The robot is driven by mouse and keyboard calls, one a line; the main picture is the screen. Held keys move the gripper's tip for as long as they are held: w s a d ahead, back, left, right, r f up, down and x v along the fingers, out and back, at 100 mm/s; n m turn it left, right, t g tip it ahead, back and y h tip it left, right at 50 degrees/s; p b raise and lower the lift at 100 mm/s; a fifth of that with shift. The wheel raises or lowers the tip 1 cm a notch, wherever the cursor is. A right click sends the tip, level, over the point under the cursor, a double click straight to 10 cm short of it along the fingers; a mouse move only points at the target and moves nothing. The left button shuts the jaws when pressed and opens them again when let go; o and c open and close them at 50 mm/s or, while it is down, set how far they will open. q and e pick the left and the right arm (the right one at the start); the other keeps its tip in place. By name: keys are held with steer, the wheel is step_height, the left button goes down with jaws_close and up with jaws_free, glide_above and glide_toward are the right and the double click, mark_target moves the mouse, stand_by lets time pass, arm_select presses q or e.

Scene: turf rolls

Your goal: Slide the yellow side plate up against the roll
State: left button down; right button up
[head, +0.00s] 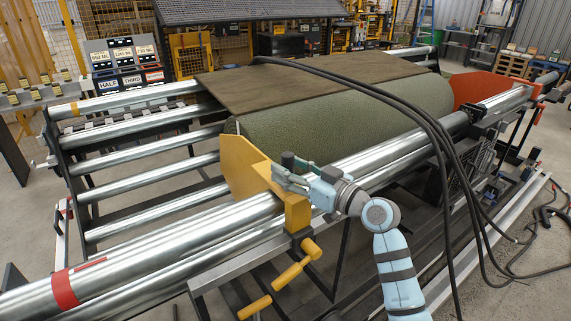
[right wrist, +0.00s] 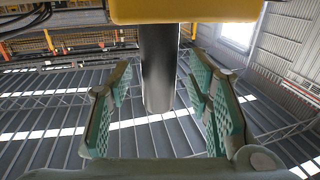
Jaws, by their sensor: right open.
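The yellow side plate (head: 243,168) stands upright on the near rails at the left end of the green turf roll (head: 335,125). Whether it touches the roll's end cannot be told. My right gripper (head: 284,168) is at the plate's yellow block, on its right side. In the right wrist view its open fingers (right wrist: 160,85) stand on either side of a dark round post (right wrist: 158,65), apart from it. The post hangs below a yellow block (right wrist: 185,10) in that view. My left gripper is not in view.
A red side plate (head: 480,88) stands at the roll's far right end. A brown board (head: 275,82) lies over the roll. Black hoses (head: 440,150) cross the roll and hang at the front. Yellow handles (head: 290,275) stick out below the rails. Bare rollers (head: 150,185) lie left of the plate.

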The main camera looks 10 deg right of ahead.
steer(key=shift+w+a, duration=0.4)
steer(key=shift+w, duration=0.15)
steer(key=shift+d, duration=0.1)
steer(key=shift+c, duration=0.2)
jaws_close()
